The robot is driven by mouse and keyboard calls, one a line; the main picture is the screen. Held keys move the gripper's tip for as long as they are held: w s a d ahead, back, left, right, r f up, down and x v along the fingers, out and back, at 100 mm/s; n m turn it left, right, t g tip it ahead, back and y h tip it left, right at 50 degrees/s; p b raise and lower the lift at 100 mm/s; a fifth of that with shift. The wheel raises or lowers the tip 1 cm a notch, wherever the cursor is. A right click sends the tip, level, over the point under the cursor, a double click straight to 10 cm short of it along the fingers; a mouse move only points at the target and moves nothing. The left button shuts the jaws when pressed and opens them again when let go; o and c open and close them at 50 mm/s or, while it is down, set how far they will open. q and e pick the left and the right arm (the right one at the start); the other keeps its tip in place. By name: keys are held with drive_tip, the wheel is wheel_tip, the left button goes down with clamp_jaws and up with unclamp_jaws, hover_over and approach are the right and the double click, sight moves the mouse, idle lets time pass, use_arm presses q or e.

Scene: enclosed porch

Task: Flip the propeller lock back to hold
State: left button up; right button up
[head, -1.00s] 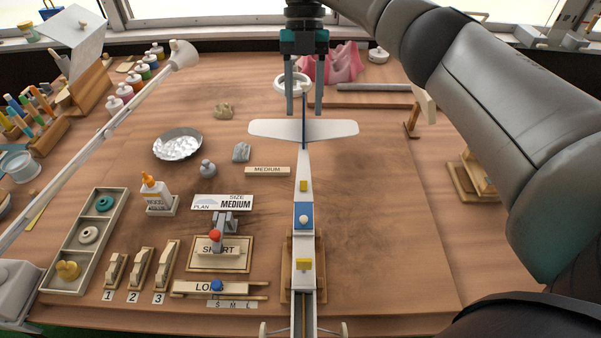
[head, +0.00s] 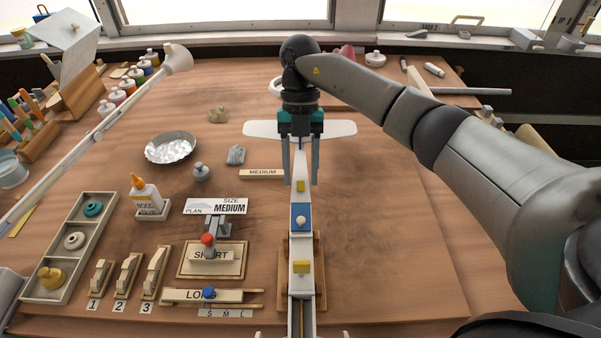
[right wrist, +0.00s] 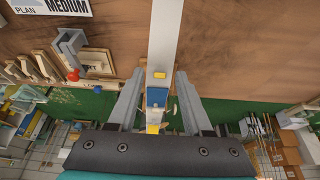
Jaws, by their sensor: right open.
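A white model plane (head: 301,245) lies lengthwise on the workbench, its tailplane (head: 262,129) at the far end. Its body carries two yellow blocks, a far one (head: 300,186) and a near one (head: 301,267). Between them is a blue piece (head: 293,211) with a pale knob (head: 301,221). I cannot pick out the propeller lock for certain; the near end of the plane is cut off. My right gripper (head: 300,182) is open and empty, pointing down with its fingers to either side of the body. The right wrist view shows the blue piece (right wrist: 156,97) between the fingers. My left gripper is out of view.
Left of the plane stand a red-knobbed lever (head: 208,240) on a board, a long block with a blue knob (head: 208,293), a glue bottle (head: 146,194), a metal dish (head: 170,147) and a lamp arm (head: 100,135). The bench right of the plane (head: 390,240) is clear.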

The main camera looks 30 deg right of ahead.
drive_tip(key=shift+f, duration=0.2)
drive_tip(key=shift+c, duration=0.2)
clamp_jaws()
idle(0.4)
